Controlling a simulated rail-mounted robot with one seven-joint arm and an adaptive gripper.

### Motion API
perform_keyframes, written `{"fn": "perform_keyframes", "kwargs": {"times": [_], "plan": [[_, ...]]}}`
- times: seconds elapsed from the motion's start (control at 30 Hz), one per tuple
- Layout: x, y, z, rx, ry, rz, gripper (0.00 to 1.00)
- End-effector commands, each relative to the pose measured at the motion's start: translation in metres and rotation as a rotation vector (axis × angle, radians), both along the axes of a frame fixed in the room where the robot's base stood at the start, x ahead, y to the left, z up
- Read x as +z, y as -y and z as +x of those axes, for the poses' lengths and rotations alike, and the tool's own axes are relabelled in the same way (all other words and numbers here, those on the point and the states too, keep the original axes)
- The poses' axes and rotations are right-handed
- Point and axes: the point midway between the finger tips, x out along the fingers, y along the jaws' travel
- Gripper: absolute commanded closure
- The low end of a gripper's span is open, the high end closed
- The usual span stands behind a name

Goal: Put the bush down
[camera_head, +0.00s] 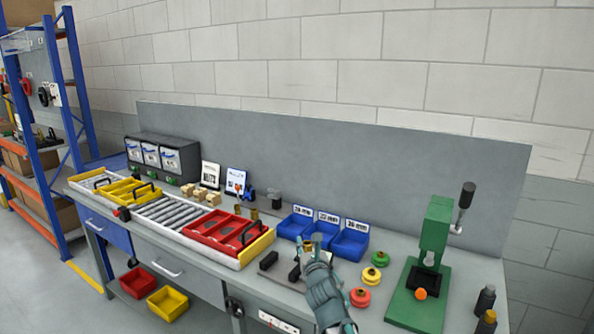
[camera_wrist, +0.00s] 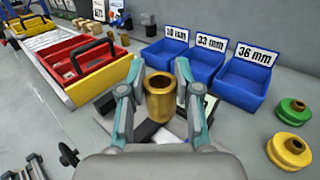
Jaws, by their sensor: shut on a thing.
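The bush (camera_wrist: 160,98) is a brass-coloured hollow cylinder with a wider rim at its top. It sits upright between the two fingers of my gripper (camera_wrist: 161,105), which are shut on it. In the head view my gripper (camera_head: 314,240) is over the bench in front of the blue bins, and the bush is mostly hidden there. Below the bush, in the wrist view, a pale plate with dark blocks (camera_wrist: 146,130) is partly hidden by my fingers. I cannot tell the height of the bush above it.
Three labelled blue bins (camera_head: 350,243) stand behind my gripper. A red tray (camera_head: 213,227) with a black handle is on the roller track at left. Yellow, green and red flanged round pieces (camera_head: 360,297) lie to the right, before a green press (camera_head: 432,250).

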Motion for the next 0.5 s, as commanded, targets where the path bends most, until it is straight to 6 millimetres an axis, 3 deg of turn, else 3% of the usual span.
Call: {"fn": "perform_keyframes", "kwargs": {"times": [0.23,0.5], "plan": [[0.011,0.042,-0.014,-0.04,0.002,0.001,1.0],[0.021,0.111,-0.027,-0.128,0.0,-0.001,1.0]]}}
